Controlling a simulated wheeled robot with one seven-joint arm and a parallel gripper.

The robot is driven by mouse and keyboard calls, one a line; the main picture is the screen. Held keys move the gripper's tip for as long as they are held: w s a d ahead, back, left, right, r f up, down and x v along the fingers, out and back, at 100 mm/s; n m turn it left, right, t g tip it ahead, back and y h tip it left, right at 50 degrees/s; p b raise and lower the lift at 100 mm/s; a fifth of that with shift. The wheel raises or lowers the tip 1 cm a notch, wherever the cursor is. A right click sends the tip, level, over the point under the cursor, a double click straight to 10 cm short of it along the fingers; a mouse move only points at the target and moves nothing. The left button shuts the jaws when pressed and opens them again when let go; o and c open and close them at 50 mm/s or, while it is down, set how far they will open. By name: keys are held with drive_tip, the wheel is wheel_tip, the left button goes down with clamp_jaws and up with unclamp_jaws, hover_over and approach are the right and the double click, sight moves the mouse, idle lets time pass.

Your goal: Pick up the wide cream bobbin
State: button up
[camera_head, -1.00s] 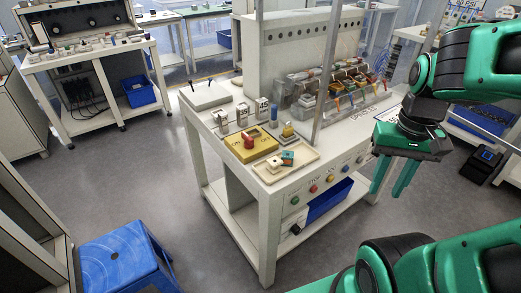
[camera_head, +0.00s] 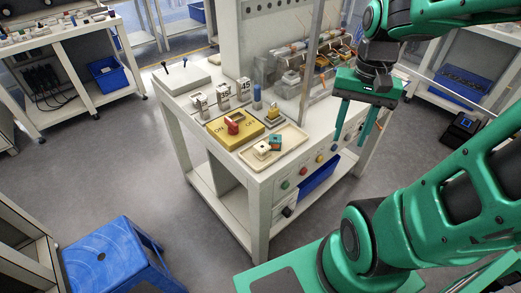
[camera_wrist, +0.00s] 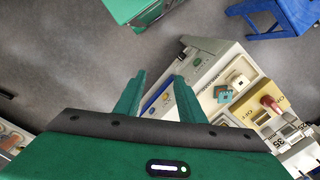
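A cream bobbin-like piece (camera_head: 263,150) lies on the shallow cream tray (camera_head: 292,134) at the bench's front corner. It touches or nearly touches a teal-and-orange piece (camera_head: 275,142). The cream piece also shows in the wrist view (camera_wrist: 240,80), right of my fingers, with the teal piece (camera_wrist: 222,94) beside it. Its exact shape is too small to tell. My gripper (camera_head: 352,138) points down with its two green fingers apart and nothing between them. It is to the right of the tray, by the bench's front edge. It also shows in the wrist view (camera_wrist: 160,86).
A yellow ON/OFF panel with a red switch (camera_head: 233,124) adjoins the tray. An upright metal post (camera_head: 310,70) rises near the bench. A blue stool (camera_head: 105,258) stands at the lower left.

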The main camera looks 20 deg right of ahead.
drive_tip(key=w+a+f+m+y, duration=0.1)
drive_tip(key=w+a+m, duration=0.1)
drive_tip(key=w, duration=0.3)
drive_tip(key=w+a+f+m, duration=0.1)
drive_tip(key=w+a, duration=0.2)
drive_tip(key=w, duration=0.2)
drive_tip(key=m+g+y, duration=0.1)
drive_tip(key=m+y, duration=0.2)
approach(263, 146)
drive_tip(key=x, duration=0.8)
drive_tip(key=shift+f, duration=0.1)
drive_tip(key=shift+a+f, duration=0.15)
drive_tip(key=shift+f, duration=0.3)
drive_tip(key=c, duration=0.7)
